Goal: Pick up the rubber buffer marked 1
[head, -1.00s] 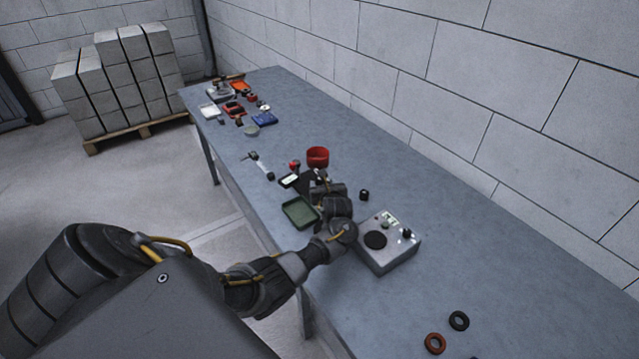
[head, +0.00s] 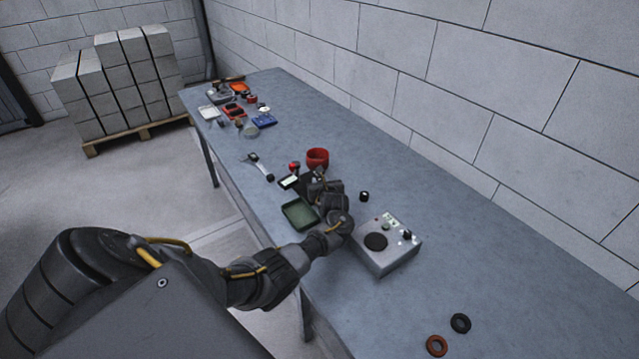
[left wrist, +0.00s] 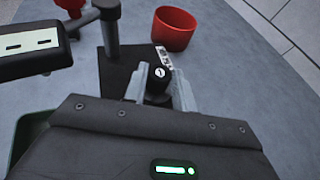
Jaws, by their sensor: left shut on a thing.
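The rubber buffer marked 1 (left wrist: 158,72) is a small black cylinder with a white round mark on top, in the middle of the left wrist view. The mark is too small to read for certain. My left gripper (left wrist: 160,82) is shut on it, one grey finger on each side. In the head view my left gripper (head: 319,178) is low over the bench beside the red cup, and the buffer is hidden. My right gripper is not in view.
A red cup (head: 317,157) stands just beyond my left gripper. A green tray (head: 299,213), a grey box with a round black pad (head: 387,258) and a small black cylinder (head: 364,196) are near. The bench along the wall is clear.

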